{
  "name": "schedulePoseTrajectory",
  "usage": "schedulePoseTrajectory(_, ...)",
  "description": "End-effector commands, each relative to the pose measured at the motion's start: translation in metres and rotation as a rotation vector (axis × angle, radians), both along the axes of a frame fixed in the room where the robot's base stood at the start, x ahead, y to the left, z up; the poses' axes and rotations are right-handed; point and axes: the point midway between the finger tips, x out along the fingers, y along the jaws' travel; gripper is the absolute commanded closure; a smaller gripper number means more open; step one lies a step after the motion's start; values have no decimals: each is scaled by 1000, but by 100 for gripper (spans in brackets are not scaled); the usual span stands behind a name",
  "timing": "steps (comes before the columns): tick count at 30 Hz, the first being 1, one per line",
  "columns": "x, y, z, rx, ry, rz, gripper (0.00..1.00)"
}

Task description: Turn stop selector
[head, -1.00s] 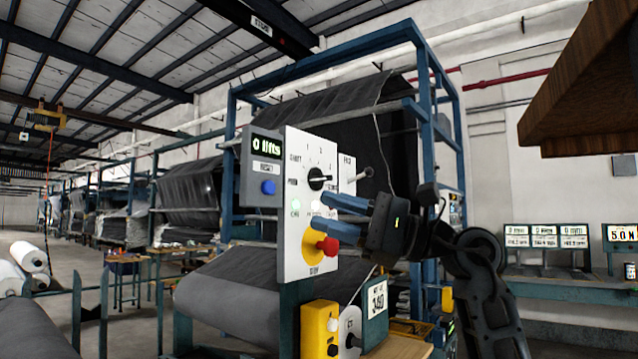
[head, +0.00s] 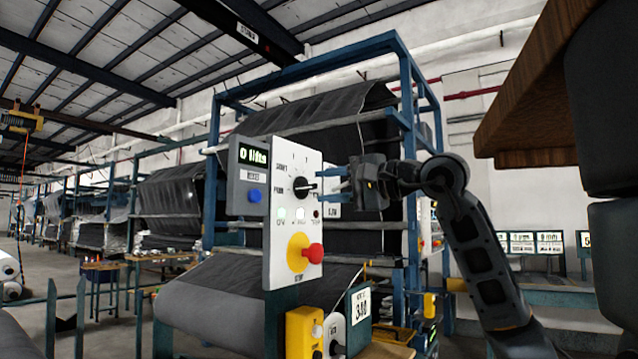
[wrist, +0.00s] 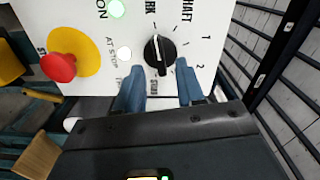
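The selector is a round black knob (head: 301,187) with a raised grip bar, on the white control panel (head: 284,232). My gripper (head: 322,185) is at the right of the knob in the head view. In the wrist view my gripper (wrist: 159,80) is open, with its two blue fingertips spread on either side of the knob's near end. Nothing is held. I cannot tell whether either fingertip touches the knob.
A red mushroom button (head: 314,253) on a yellow disc (head: 298,262) sits below the knob. A grey display box (head: 248,180) with a blue button (head: 254,195) adjoins the panel's left. A lit lamp (wrist: 117,8) is nearby. A brown wooden slab (head: 530,110) hangs at upper right.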

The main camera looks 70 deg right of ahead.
Motion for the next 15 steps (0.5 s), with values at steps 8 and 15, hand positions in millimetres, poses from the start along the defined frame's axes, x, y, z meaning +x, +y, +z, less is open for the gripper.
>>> schedulePoseTrajectory(8, 24, -6, 0, 3, -1, 1, 62)
schedulePoseTrajectory(15, 25, -6, -1, 3, -1, 1, 62)
